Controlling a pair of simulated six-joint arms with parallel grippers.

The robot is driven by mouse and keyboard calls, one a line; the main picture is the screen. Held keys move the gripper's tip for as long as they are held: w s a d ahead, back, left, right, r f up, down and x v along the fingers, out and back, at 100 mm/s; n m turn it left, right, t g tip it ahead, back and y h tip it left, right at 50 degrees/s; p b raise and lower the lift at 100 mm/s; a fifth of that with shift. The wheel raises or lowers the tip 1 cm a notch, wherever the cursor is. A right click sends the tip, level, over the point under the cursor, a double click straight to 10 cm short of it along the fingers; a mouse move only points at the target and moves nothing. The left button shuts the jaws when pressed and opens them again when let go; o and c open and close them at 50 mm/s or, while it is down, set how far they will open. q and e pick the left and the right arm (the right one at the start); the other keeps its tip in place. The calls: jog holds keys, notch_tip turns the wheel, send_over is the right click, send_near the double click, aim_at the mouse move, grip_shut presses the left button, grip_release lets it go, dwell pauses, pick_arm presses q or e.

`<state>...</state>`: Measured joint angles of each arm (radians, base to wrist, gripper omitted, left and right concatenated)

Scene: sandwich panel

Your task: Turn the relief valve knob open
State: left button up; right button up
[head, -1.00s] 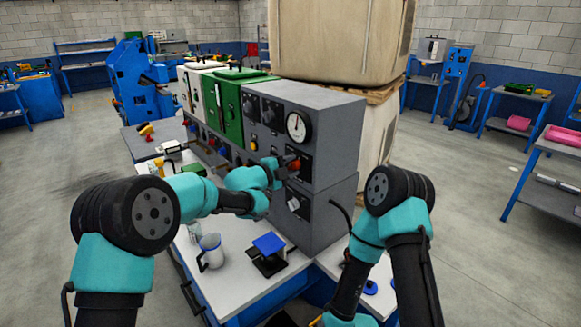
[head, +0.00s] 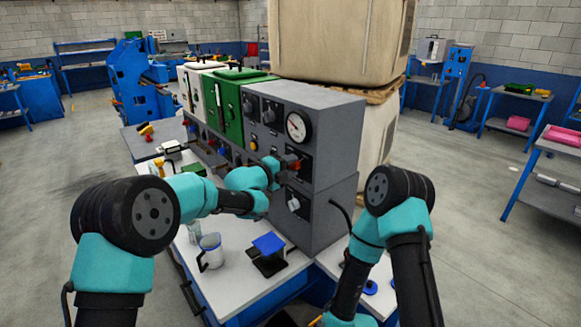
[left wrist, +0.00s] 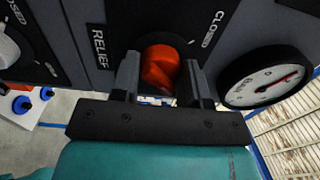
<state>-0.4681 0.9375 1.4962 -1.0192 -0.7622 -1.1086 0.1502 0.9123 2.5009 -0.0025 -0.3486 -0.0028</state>
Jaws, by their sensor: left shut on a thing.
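The red relief valve knob (left wrist: 160,66) sits on the dark front of the grey panel, by the labels RELIEF and CLOSED. It also shows as a small red spot in the head view (head: 297,166). My left gripper (left wrist: 161,82) is shut on the knob, one finger on each side of it. In the head view, my left gripper (head: 284,164) reaches the panel front just below the round gauge (head: 298,126). The fingers hide part of the knob, and I cannot read its exact angle. My right gripper is out of view.
A pale knob (head: 293,204) is on the lower panel. Green and white cabinets (head: 228,105) stand left of the panel. A mug (head: 210,252) and a blue-topped block (head: 268,245) stand on the bench below my left arm.

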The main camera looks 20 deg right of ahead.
pick_arm(q)
jog(key=o, duration=0.9)
jog(key=shift+a, duration=0.1)
jog(key=v, duration=1.7)
jog(key=shift+a, duration=0.15)
jog(key=s+a+f+n+y, duration=0.25)
jog(key=a+f+n, duration=0.35)
jog(key=f, duration=0.3)
jog(key=s+a+f+n+y, duration=0.1)
jog(key=a+f+n+y, duration=0.2)
jog(key=a+f+n, duration=0.5)
jog(key=s+a+f+n+y, duration=0.2)
jog(key=a+f+n+y, duration=0.15)
jog(key=f, duration=0.75)
jog(key=s+a+f+n+g+y, duration=0.1)
jog(key=s+a+f+n+g, duration=0.1)
jog(key=s+f+n, duration=0.3)
jog(key=s+a+f+n+g+y, duration=0.1)
jog(key=s+a+f+n, duration=0.4)
jog(key=s, duration=0.8)
jog(key=s+a+f+n+g+y, duration=0.1)
jog(key=s+a+f+n+g, duration=0.2)
jog(key=s, duration=0.6)
jog(key=shift+a+f+n+g, duration=0.15)
jog(key=shift+a+f+n, duration=0.05)
jog(key=shift+f+n, duration=0.55)
jog(key=shift+a+f+n+g, duration=0.15)
jog(key=shift+f+n, duration=0.45)
jog(key=shift+f, duration=0.2)
jog(key=shift+y, duration=0.3)
